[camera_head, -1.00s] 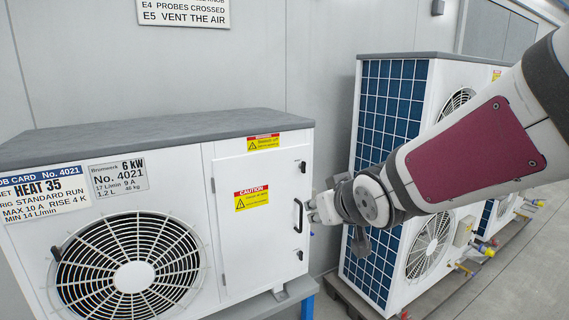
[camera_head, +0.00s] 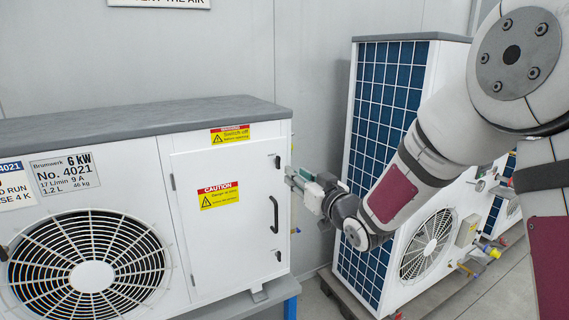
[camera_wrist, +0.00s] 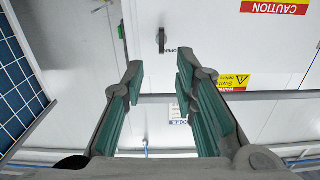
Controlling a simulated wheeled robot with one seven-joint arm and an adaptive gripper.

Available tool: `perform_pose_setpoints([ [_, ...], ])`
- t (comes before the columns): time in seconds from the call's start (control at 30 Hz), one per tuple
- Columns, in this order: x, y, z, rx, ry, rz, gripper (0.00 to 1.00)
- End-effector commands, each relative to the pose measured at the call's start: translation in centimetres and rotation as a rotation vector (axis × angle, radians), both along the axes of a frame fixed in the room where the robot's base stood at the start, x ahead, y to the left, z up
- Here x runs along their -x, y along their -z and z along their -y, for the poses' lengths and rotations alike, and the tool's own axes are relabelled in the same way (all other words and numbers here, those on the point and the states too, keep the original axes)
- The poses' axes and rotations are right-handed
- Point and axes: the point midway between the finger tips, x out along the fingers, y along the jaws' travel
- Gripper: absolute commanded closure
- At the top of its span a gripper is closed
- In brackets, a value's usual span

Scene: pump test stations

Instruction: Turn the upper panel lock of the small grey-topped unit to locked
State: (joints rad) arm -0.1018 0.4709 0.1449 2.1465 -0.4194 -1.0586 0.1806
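The small grey-topped unit (camera_head: 90,190) stands at the left in the head view, its grey top (camera_head: 130,120) above a white side panel (camera_head: 235,245). The upper panel lock (camera_head: 278,161) is a small dark knob near the panel's upper right corner. In the wrist view the lock (camera_wrist: 162,40) is a dark upright tab with the word OPEN beside it. My gripper (camera_head: 292,178) is just right of the panel edge in the head view. In the wrist view my gripper (camera_wrist: 158,60) is open and empty, its teal-padded fingers apart, with the lock beyond the gap between the tips.
A dark handle (camera_head: 274,214) and a lower lock (camera_head: 278,255) sit below on the same panel. Yellow-red caution labels (camera_head: 218,195) are stuck on it. A taller unit with a blue grille (camera_head: 385,130) stands behind my arm at the right.

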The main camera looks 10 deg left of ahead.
Motion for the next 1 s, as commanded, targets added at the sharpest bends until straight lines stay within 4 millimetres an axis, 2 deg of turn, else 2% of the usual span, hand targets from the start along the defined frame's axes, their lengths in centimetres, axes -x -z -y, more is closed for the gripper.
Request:
perform_pose_setpoints([
  [0.3, -5.1, 0.1, -3.5, 0.0, 0.0, -0.001, 0.73],
  [0.5, -7.2, 0.0, -4.9, 0.0, 0.0, 0.0, 0.73],
  [0.93, -8.0, 0.0, -5.4, 0.001, 0.001, -0.001, 0.73],
  [0.97, -8.0, 0.0, -5.4, 0.001, 0.001, -0.001, 0.78],
  [1.0, -8.0, 0.0, -5.4, 0.001, 0.001, -0.001, 0.87],
])
